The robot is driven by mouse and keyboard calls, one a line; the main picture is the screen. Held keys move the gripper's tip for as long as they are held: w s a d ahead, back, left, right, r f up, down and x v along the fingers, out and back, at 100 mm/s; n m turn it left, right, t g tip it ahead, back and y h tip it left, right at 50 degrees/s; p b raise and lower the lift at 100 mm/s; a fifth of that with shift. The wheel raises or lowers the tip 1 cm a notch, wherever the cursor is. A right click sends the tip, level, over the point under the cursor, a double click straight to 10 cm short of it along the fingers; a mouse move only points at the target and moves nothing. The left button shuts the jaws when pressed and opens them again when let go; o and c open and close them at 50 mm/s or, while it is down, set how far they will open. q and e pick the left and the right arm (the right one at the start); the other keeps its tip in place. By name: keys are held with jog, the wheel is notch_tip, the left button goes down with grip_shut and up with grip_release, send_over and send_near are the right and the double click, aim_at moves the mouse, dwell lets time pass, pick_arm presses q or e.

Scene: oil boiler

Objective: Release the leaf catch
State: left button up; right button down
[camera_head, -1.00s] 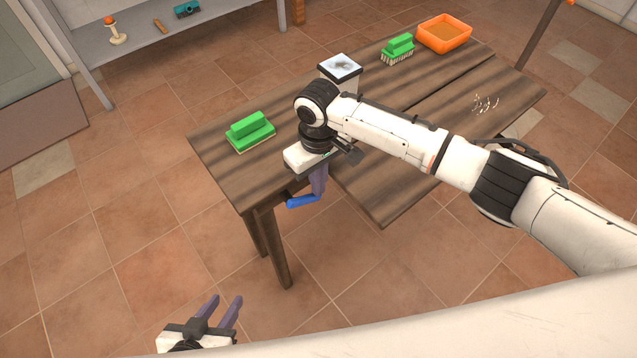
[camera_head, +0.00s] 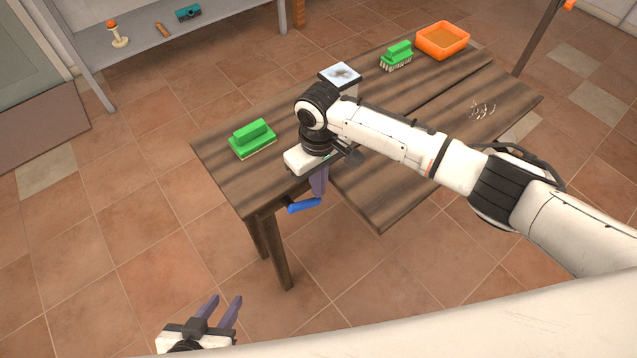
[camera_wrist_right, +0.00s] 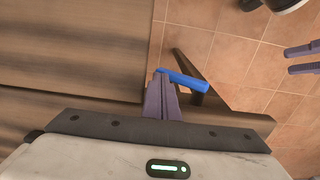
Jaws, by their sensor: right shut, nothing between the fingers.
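The leaf catch appears as a blue lever (camera_head: 304,206) at the near edge of the wooden table (camera_head: 225,180), beside the drop leaf (camera_head: 380,205). It also shows in the right wrist view (camera_wrist_right: 184,82). My right gripper (camera_head: 318,190) points down at the table edge with its fingers together and empty, right beside the lever; in the right wrist view its fingers (camera_wrist_right: 160,92) overlap the lever's near end, and I cannot tell whether they touch it. My left gripper (camera_head: 226,308) is low at the bottom left, its fingers apart and empty, away from the table.
A green brush (camera_head: 253,138) lies on the table's left part. Another green brush (camera_head: 397,56), an orange tray (camera_head: 442,40) and a box with a pale top (camera_head: 340,75) stand further back. White crumbs (camera_head: 482,109) lie on the leaf. The floor in front is clear.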

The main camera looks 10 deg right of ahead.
notch_tip(320, 180, up, 10)
jog(key=shift+r+p, duration=0.2)
jog(key=shift+p, duration=0.2)
jog(key=s+a+f+t+y, duration=0.2)
jog(key=s+a+f+y, duration=0.3)
jog(key=s+f, duration=0.5)
jog(key=s+d+f+m+t+h, duration=0.1)
jog(key=s+d+f+m+t, duration=0.1)
jog(key=d, duration=0.5)
jog(key=s+d+f+m+t+h, duration=0.1)
jog(key=s+d+f+t, duration=0.3)
jog(key=s+d+f, duration=0.2)
jog(key=s+d, duration=0.2)
jog(key=s, duration=0.1)
jog(key=shift+s+f+m+t+h, duration=0.15)
jog(key=shift+f+m+t+h, duration=0.15)
jog(key=shift+m, duration=0.1)
jog(key=shift+s+d, duration=0.1)
